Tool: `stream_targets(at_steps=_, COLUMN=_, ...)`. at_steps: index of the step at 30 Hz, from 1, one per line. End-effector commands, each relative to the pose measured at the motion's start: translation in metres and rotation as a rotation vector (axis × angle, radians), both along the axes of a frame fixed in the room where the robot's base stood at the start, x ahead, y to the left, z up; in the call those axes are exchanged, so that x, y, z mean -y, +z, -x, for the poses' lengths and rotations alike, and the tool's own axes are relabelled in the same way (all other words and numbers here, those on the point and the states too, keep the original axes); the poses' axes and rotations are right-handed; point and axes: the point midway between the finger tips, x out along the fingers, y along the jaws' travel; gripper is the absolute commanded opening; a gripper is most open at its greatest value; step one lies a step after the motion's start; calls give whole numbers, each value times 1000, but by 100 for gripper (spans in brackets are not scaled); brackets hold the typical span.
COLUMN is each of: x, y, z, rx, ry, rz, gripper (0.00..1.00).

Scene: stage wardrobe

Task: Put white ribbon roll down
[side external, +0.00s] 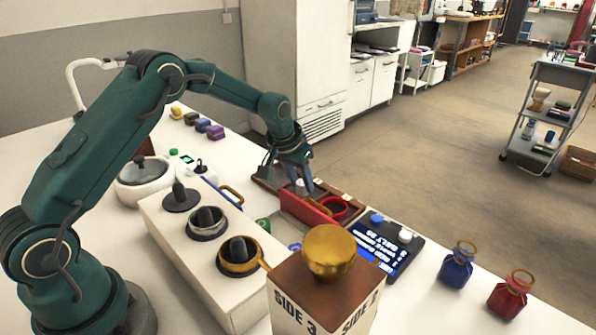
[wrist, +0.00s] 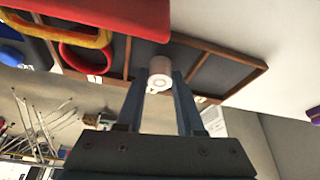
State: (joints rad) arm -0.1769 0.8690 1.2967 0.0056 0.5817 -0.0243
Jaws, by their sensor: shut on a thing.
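The white ribbon roll (wrist: 160,72) is between the two fingertips of my gripper (wrist: 158,84) in the wrist view, its round end facing the camera. My gripper (side external: 299,186) is shut on it. In the side view the roll (side external: 301,184) is small and partly hidden by the fingers. It is over the brown wooden tray (side external: 349,200) with dark compartments, which also shows in the wrist view (wrist: 225,62). I cannot tell whether the roll touches the tray floor. A red ring (side external: 333,209) lies in a compartment beside the roll, also in the wrist view (wrist: 66,62).
A red upright case (side external: 303,211) stands close in front of the tray. A dark panel (side external: 381,246) with white lettering is to its right. A box with a gold bowl (side external: 328,251) and a white block with dark posts (side external: 163,220) are nearer. Blue (side external: 457,266) and red (side external: 508,297) bottles stand right.

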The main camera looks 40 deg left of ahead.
Motion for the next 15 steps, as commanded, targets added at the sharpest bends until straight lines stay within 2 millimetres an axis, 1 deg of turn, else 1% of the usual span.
stream_targets(at_steps=6, x=0, y=-4, z=0, rx=-2, ry=0, rz=0, gripper=0)
stream_targets(at_steps=7, x=0, y=-3, z=0, rx=-1, ry=0, rz=0, gripper=48)
stream_targets(at_steps=8, x=0, y=-3, z=0, rx=-1, ry=0, rz=0, gripper=59)
stream_targets(at_steps=9, x=0, y=-3, z=0, rx=-1, ry=0, rz=0, gripper=66)
stream_targets(at_steps=15, x=0, y=-3, z=0, rx=0, ry=0, rz=0, gripper=66)
